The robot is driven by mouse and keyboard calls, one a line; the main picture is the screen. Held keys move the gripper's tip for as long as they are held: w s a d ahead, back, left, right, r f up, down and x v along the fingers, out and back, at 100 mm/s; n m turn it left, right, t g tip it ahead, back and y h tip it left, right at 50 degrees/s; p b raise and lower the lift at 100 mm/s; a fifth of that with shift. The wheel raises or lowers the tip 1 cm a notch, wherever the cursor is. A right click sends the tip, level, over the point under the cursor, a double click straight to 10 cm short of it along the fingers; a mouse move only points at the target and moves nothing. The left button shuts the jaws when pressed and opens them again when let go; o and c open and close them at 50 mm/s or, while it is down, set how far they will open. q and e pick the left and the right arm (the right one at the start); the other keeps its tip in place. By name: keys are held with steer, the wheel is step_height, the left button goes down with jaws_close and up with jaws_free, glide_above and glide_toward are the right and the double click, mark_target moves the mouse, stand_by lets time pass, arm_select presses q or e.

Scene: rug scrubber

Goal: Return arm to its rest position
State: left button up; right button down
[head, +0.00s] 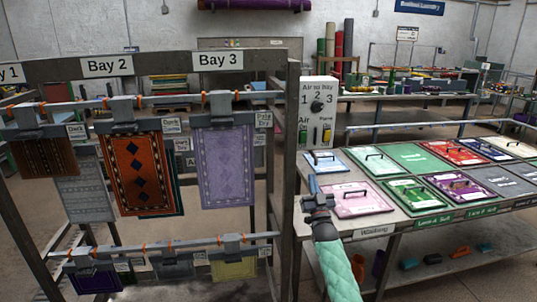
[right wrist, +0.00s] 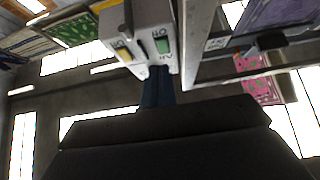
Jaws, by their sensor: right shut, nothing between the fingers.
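My right arm (head: 336,262), in a mint-green sleeve, comes in from the bottom of the head view. Its gripper (head: 313,184) is shut and empty, with blue fingers pointing up and away, just below the control box. The fingers also show in the right wrist view (right wrist: 157,90), close below the box in that picture; I cannot tell whether they touch it. The white control box (head: 319,110) has a dial marked 1, 2, 3 and two switches. The right wrist view shows the box (right wrist: 148,28) with a yellow and a green switch. My left gripper is not in view.
A metal rack (head: 291,150) with bays of hanging rugs, including an orange one (head: 137,175) and a lilac one (head: 226,165), stands on the left. A table (head: 400,214) with colored panels, including a pink one (head: 352,200), is on the right. Floor shows between them.

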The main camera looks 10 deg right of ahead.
step_height(320, 180, down, 9)
steer(key=w+a+g, duration=0.2)
steer(key=w+g, duration=0.1)
steer(key=g, duration=0.4)
steer(key=s+a+f+n+g, duration=0.1)
steer(key=s+a+f+g, duration=0.3)
steer(key=s+f+g, duration=0.7)
steer(key=s+a+f+g, duration=0.2)
steer(key=s+f, duration=0.9)
steer(key=s, duration=0.6)
steer(key=s+a+f+g, duration=0.1)
steer(key=s+f+g, duration=0.1)
steer(key=s+f, duration=1)
steer(key=s+a+f+g, duration=0.2)
steer(key=s+f, duration=1)
steer(key=s, duration=1)
steer(key=shift+s+a+n, duration=0.15)
steer(key=shift+a+n, duration=0.15)
steer(key=shift+a, duration=0.05)
